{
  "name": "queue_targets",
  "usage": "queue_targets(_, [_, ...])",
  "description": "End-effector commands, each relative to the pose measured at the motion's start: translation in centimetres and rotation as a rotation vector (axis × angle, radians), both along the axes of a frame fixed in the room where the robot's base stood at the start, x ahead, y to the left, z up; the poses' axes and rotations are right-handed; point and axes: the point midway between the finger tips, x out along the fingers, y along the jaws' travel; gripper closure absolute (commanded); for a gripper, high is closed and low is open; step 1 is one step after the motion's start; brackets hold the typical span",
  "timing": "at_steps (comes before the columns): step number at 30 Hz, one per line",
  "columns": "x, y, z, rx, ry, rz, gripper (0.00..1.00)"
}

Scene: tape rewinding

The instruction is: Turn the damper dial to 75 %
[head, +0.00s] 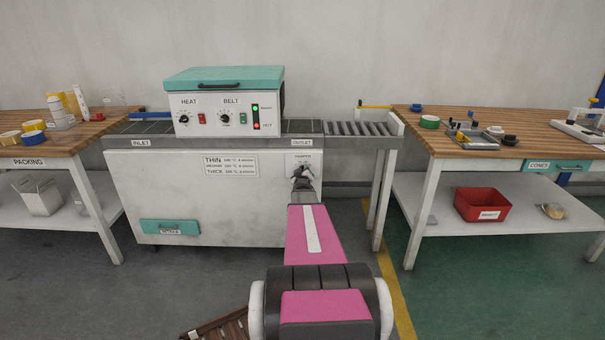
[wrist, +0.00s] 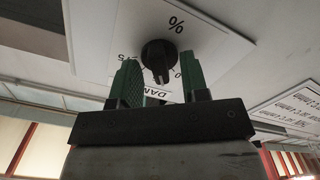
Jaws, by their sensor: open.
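The damper dial (wrist: 158,54) is a round black knob on a white plate (wrist: 104,40). In the wrist view the narrow part of the knob points down the picture, toward the partly hidden label. A "75" mark shows to its left, partly behind a finger, and a "%" sign above it. My gripper (wrist: 161,82) is open, with its green fingers on either side of the knob's lower part and gaps between. I cannot tell if the fingertips reach around it. In the head view my gripper (head: 303,182) is in front of the damper plate (head: 291,160) and hides most of the dial.
The heat and belt panel (head: 212,115) is above. A packing table (head: 60,147) stands left, another table (head: 470,148) right. Open floor lies in front.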

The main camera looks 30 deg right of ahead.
Motion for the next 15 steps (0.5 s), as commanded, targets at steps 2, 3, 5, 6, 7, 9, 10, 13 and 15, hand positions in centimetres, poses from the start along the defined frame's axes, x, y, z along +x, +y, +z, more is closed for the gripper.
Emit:
queue_targets(2, [0.09,-0.05,0.00,0.000,0.000,0.000,0.58])
queue_targets(3, [0.06,-0.04,0.01,0.000,0.000,0.000,0.58])
queue_targets(5, [0.04,-0.03,0.01,0.000,0.000,0.000,0.58])
queue_targets(6, [0.03,-0.02,0.00,0.000,0.000,0.000,0.58])
queue_targets(7, [0.04,-0.02,0.01,0.000,0.000,0.000,0.62])
queue_targets(9, [0.03,-0.01,0.01,0.000,0.000,0.000,0.85])
queue_targets(10, [0.03,-0.01,0.01,0.000,0.000,0.000,0.94])
queue_targets(13, [0.03,-0.01,0.01,0.000,0.000,0.000,1.00])
queue_targets(15, [0.02,-0.01,0.01,0.000,0.000,0.000,1.00])
